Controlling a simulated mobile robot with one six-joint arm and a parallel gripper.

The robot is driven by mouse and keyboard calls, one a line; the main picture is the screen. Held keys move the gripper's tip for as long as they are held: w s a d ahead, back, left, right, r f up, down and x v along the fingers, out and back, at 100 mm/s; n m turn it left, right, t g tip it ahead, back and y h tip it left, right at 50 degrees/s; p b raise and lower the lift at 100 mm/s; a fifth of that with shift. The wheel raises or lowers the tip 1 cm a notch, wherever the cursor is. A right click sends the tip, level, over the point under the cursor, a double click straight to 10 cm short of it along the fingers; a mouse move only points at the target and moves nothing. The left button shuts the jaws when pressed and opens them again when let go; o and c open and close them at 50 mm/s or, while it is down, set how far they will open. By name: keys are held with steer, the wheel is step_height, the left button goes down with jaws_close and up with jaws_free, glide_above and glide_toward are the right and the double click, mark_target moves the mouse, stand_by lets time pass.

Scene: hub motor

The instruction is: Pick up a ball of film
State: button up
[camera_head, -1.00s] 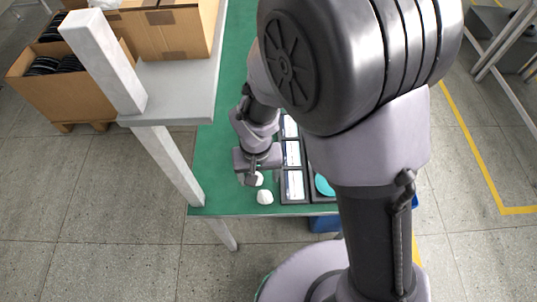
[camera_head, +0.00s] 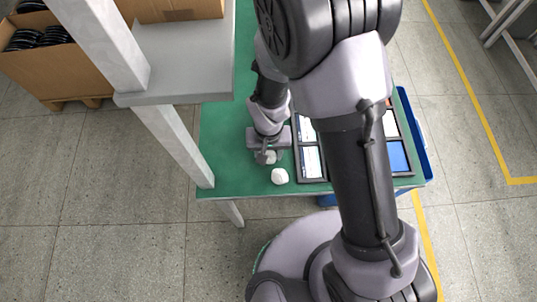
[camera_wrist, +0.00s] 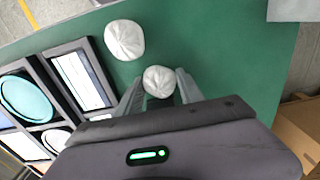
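Two crumpled white balls of film lie near the front edge of the green table. One ball (camera_head: 279,176) is nearer the edge and stands free; it also shows in the wrist view (camera_wrist: 124,40). The other ball (camera_wrist: 159,81) sits between the fingertips of my gripper (camera_wrist: 160,84), and in the head view it shows partly behind the gripper (camera_head: 266,156). My fingers are spread on either side of this ball, with narrow gaps, so the gripper looks open. Whether a finger touches the ball is hard to tell.
A blue bin (camera_head: 413,120) is at the table's right side. Bare green table surrounds the balls.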

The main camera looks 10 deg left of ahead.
steer(key=c, duration=0.7)
